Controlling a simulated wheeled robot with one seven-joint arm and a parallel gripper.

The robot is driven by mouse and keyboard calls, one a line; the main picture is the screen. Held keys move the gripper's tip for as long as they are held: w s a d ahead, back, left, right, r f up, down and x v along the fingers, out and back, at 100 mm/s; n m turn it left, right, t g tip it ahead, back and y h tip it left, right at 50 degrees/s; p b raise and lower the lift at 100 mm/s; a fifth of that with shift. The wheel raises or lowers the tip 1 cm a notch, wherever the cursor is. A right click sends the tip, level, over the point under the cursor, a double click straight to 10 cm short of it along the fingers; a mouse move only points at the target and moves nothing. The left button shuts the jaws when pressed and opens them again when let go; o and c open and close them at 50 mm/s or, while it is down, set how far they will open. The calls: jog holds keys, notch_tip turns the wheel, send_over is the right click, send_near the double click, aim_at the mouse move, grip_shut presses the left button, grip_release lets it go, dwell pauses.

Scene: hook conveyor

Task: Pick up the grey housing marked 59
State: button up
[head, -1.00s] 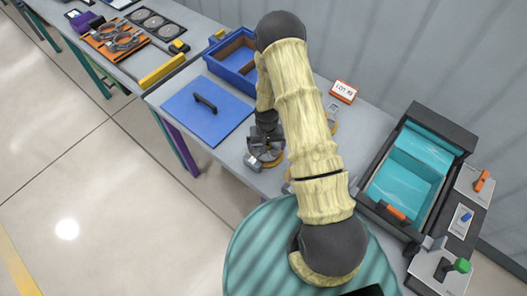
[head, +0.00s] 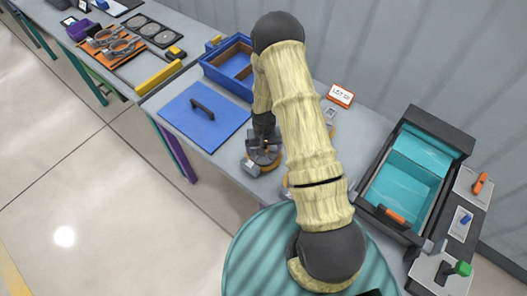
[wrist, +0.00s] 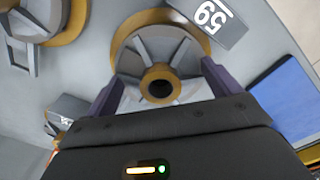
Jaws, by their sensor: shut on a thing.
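The grey housing marked 59 (wrist: 132,48) has radial ribs, an orange rim and an orange hub with a dark hole. Its grey tag (wrist: 210,20) with a white "59" sticks out at the upper right in the wrist view. My gripper (wrist: 160,82) has its two purple fingers on either side of the housing and is shut on it. In the head view the housing (head: 262,160) is below my gripper (head: 264,146), near the bench's front edge. My arm hides part of that area. I cannot tell whether the housing is clear of the bench.
Another grey and orange housing (wrist: 32,22) is at the left in the wrist view. A blue lid with a black handle (head: 190,125) lies left of my gripper, with a blue crate (head: 212,70) behind. A teal-lined bin (head: 446,158) stands at the right.

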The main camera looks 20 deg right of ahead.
notch_tip(320, 180, up, 9)
jog(key=b, duration=0.2)
jog(key=shift+f+b, duration=0.15)
jog(key=shift+b, duration=0.25)
jog(key=shift+a, duration=0.15)
